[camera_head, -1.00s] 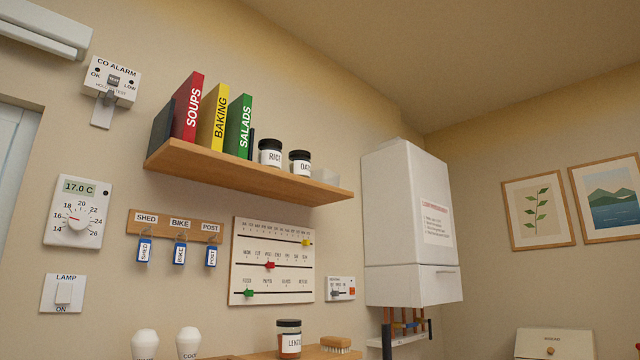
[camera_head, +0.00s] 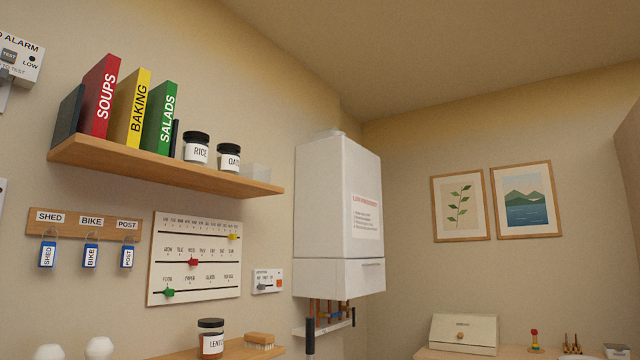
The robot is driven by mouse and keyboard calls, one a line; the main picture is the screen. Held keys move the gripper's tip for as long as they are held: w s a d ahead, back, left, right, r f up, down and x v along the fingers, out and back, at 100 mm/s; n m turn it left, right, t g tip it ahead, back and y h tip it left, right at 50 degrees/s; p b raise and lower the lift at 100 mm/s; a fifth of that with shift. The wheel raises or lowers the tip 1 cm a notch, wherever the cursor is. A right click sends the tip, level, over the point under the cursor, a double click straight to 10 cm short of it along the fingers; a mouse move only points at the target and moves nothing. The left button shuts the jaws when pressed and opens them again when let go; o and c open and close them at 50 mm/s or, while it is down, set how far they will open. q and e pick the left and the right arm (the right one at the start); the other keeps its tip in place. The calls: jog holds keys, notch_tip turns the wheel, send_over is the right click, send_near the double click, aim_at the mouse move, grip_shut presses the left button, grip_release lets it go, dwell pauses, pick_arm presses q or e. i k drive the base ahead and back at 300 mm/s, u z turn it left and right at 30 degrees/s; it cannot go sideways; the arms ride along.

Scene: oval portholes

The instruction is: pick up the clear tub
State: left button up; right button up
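A small clear tub (camera_head: 255,172) stands on the wooden wall shelf (camera_head: 165,168), at the right end of its row. It looks pale and see-through, and it is to the right of the jar labelled OATS, whose label is partly cut from sight. No lid can be made out on it. Neither of my grippers is in the view.
On the shelf stand a RICE jar (camera_head: 196,148), an OATS jar (camera_head: 229,158) and recipe books (camera_head: 130,110). A white boiler (camera_head: 338,215) hangs right of the shelf. Below are a slider board (camera_head: 196,257), a lentil jar (camera_head: 210,340) and a brush (camera_head: 259,340).

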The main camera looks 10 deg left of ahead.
aim_at(253, 171)
jog(key=z, duration=0.65)
jog(key=i, duration=2.75)
jog(key=u, duration=3.7)
